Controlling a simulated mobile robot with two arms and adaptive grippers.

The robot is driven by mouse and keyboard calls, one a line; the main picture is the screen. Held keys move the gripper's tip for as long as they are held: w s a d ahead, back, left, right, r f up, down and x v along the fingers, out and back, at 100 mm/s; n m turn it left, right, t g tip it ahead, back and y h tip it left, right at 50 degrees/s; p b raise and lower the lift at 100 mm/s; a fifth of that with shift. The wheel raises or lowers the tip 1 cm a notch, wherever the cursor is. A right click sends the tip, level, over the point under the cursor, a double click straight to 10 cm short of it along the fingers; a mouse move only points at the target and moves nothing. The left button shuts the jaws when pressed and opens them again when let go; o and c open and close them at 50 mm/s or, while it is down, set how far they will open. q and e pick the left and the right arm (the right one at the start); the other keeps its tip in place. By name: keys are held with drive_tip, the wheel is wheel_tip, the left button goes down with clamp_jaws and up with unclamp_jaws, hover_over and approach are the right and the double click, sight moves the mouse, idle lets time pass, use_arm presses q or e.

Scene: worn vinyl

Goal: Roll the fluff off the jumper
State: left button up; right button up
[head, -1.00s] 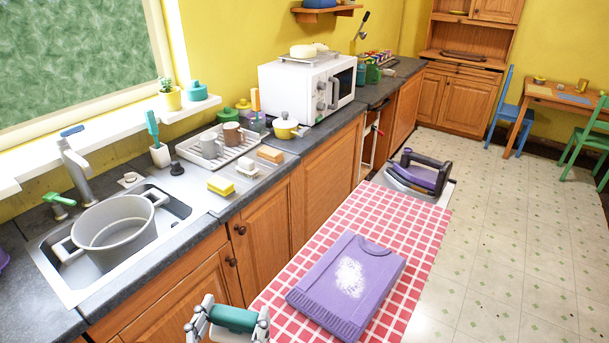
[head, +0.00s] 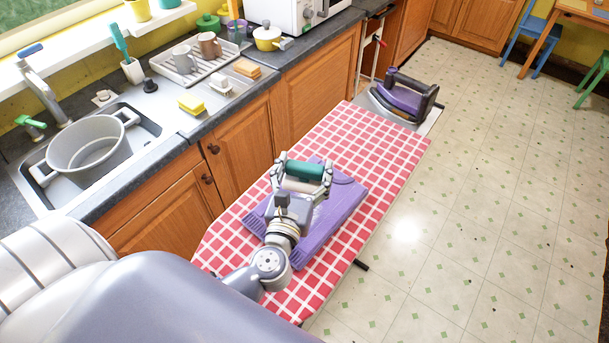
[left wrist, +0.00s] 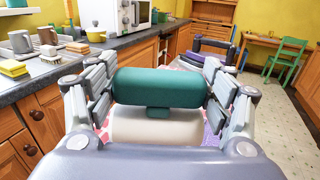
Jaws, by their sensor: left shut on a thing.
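The purple jumper (head: 343,196) lies flat on the red-and-white checked ironing board (head: 377,140). My left gripper (head: 304,172) is over the jumper and shut on the lint roller. The roller's green handle (head: 306,171) lies crosswise between the fingers, with its pale cylinder (head: 299,185) beside it. In the left wrist view the green handle (left wrist: 160,87) spans the fingers above the pale cylinder (left wrist: 157,126). I cannot tell whether the roller touches the jumper. The white fluff is hidden behind my gripper and arm. My right gripper is not in view.
A purple iron (head: 404,97) stands at the board's far end. To the left runs the counter with a sink, a grey pot (head: 88,150), a yellow sponge (head: 192,104) and a dish rack (head: 205,62). The floor (head: 470,200) to the right is clear.

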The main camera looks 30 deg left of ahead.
sight(305, 190)
use_arm(q)
drive_tip(key=shift+w+d, duration=0.15)
drive_tip(key=shift+w, duration=0.4)
drive_tip(key=shift+s, duration=0.2)
drive_tip(key=shift+f+b, duration=0.3)
drive_tip(key=shift+f, duration=0.05)
wheel_tip(305, 190, down, 3)
drive_tip(key=b, duration=0.3)
drive_tip(key=shift+f, duration=0.2)
drive_tip(key=shift+f+b, duration=0.6)
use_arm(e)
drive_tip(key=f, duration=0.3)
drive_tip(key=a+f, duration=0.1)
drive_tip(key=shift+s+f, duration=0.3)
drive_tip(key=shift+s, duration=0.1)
